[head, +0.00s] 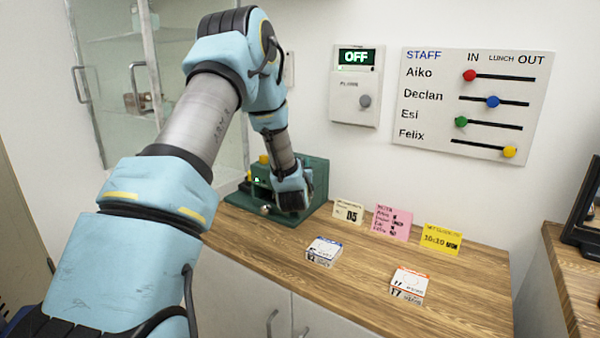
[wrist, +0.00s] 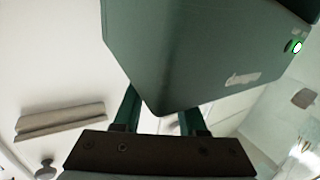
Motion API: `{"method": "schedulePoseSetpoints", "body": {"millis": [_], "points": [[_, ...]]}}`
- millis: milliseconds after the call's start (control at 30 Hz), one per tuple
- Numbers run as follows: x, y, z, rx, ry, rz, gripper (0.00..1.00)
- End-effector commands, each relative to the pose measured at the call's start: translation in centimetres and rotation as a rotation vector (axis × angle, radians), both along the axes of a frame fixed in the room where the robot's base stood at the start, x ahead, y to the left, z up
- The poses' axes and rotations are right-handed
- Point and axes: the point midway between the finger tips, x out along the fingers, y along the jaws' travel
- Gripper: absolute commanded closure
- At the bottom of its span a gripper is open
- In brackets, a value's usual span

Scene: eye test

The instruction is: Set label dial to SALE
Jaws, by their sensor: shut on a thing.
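The green label machine (head: 318,172) stands at the back left of the wooden counter, with a small green light and a yellow part on it. Its green body (wrist: 190,50) fills the upper middle of the wrist view. My gripper (head: 293,195) is at the machine's front right and covers part of it. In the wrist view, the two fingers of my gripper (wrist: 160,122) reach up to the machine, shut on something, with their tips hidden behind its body. The label dial and its setting are hidden in both views.
Two small labelled boxes, one blue-edged (head: 323,252) and one orange-edged (head: 409,284), lie on the counter (head: 350,290). Behind them stand a cream card (head: 348,212), a pink card (head: 391,222) and a yellow card (head: 441,239). An OFF panel (head: 355,88) and staff board (head: 470,105) hang above.

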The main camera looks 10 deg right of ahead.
Motion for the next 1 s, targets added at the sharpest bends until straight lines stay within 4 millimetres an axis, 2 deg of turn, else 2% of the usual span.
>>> {"method": "schedulePoseSetpoints", "body": {"millis": [300,767,800,1000], "points": [[-0.04,-0.03,-0.10,-0.001,0.000,-0.096,1.00],[-0.04,-0.08,0.02,-0.001,0.000,-0.109,1.00],[-0.04,-0.08,0.03,-0.001,0.000,-0.109,0.57],[-0.01,-0.07,0.02,-0.001,0.000,-0.108,0.35]]}}
